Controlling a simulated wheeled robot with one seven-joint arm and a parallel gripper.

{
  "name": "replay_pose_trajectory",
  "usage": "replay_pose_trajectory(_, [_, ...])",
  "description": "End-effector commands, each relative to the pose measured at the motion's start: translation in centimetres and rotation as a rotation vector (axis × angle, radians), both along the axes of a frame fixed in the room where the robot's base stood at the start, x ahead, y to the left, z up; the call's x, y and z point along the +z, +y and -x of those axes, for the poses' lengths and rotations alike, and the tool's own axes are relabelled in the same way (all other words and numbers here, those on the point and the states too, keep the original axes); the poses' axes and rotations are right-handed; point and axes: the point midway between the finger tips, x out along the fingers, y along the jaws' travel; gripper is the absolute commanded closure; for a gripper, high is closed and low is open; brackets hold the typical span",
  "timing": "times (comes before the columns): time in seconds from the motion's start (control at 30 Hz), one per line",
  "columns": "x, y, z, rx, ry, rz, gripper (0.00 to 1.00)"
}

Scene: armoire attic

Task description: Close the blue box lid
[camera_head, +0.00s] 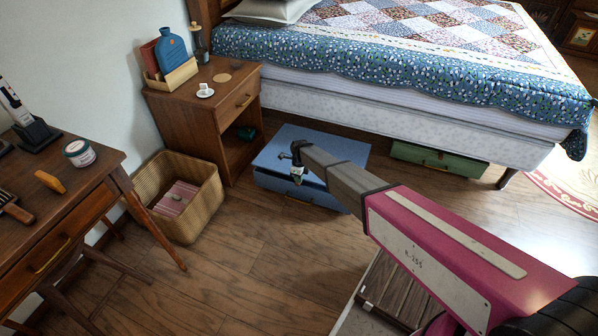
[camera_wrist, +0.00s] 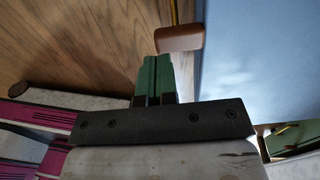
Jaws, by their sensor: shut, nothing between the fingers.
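The blue box (camera_head: 290,142) sits on the wood floor between the nightstand and the bed. Its lid lies low and nearly flat over the body. A dark line shows under the lid's front edge, and I cannot tell whether the lid is fully down. My gripper (camera_head: 297,176) is at the box's front side, and my arm hides part of the box's right side. In the wrist view, my gripper's green fingers (camera_wrist: 155,76) are together and empty. A brown handle-like piece (camera_wrist: 180,38) lies just beyond them, beside the large blue surface (camera_wrist: 258,65); contact is unclear.
A nightstand (camera_head: 185,112) stands left of the box, with a wicker basket (camera_head: 205,205) in front of it. A green box (camera_head: 440,161) is under the bed (camera_head: 400,98) at right. A desk (camera_head: 75,205) is at far left.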

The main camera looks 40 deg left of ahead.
Motion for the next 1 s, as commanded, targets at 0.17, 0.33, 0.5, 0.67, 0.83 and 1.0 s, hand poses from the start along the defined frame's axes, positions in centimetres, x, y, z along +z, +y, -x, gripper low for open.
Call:
replay_pose_trajectory(0.17, [-1.4, 0.0, 0.2, 0.000, 0.001, 0.001, 1.00])
replay_pose_trajectory(0.33, [-1.6, -0.1, 0.2, 0.000, 0.000, 0.000, 1.00])
replay_pose_trajectory(0.5, [-1.6, -0.1, 0.2, 0.000, 0.000, 0.000, 1.00])
replay_pose_trajectory(0.67, [-2.1, 0.0, 0.2, 0.000, 0.000, 0.000, 1.00])
replay_pose_trajectory(0.83, [-4.8, -0.1, 0.6, 0.000, 0.001, 0.002, 1.00])
replay_pose_trajectory(1.0, [-7.9, -0.1, 0.8, 0.000, 0.001, 0.001, 1.00])
